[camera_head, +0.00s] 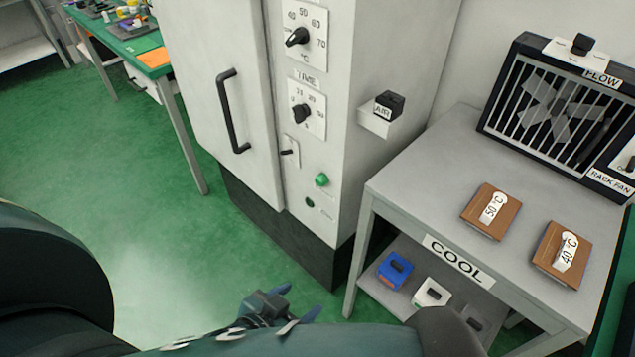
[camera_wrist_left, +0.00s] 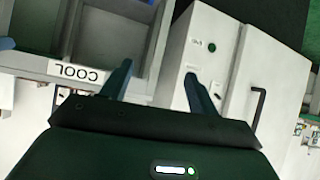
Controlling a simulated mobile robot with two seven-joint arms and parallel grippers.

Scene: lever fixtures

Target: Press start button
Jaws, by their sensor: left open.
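A raised bright green button (camera_head: 322,180) is on the front of a tall white cabinet (camera_head: 215,95), below two dials and a small switch. A darker green round spot (camera_head: 310,202) with a tiny unreadable label is just below it. One green round spot (camera_wrist_left: 212,47) also shows on the cabinet in the left wrist view. My left gripper (camera_head: 300,302) is open and empty, low in front of the cabinet and apart from the button. Its two fingers (camera_wrist_left: 158,72) point toward the cabinet and table in the wrist view. My right gripper is not in view.
A grey table (camera_head: 420,170) labelled COOL stands right of the cabinet, with two brown blocks (camera_head: 490,211) and a rack fan (camera_head: 560,100). Its lower shelf holds small boxes (camera_head: 395,270). A black door handle (camera_head: 233,112) projects from the cabinet. Green floor is clear at left.

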